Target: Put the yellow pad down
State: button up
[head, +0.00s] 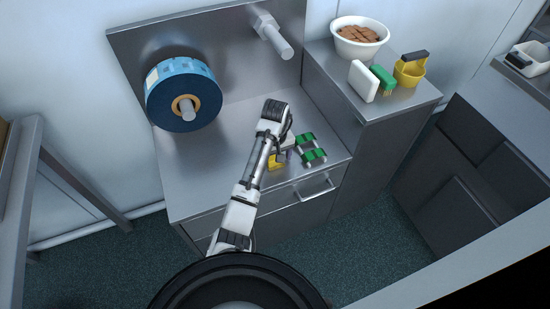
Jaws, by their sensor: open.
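The yellow pad (274,163) shows as a small yellow patch on or just above the metal worktop (215,165), near its front edge. Part of it is hidden by my arm. I cannot tell for sure whether it rests flat on the surface. My gripper (286,156) points down right beside the pad, to its right. The gripper is open. Its fingertips are small and partly hidden, so I cannot see whether they touch the pad.
Green-and-black pieces (314,156) lie close to the right of my gripper. A blue film reel (183,92) and a bare spindle (275,38) stick out from the back panel. A side cabinet holds a white bowl (360,38), white block (363,81), green brush (383,77) and yellow scoop (409,71). The worktop's left is clear.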

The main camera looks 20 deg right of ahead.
jog(key=shift+f+b, duration=0.25)
jog(key=shift+b, duration=0.1)
jog(key=shift+r+b, duration=0.2)
jog(key=shift+b, duration=0.1)
notch_tip(320, 180, up, 14)
jog(key=p, duration=0.9)
jog(key=shift+s+a+f, duration=0.15)
jog(key=shift+s, duration=0.25)
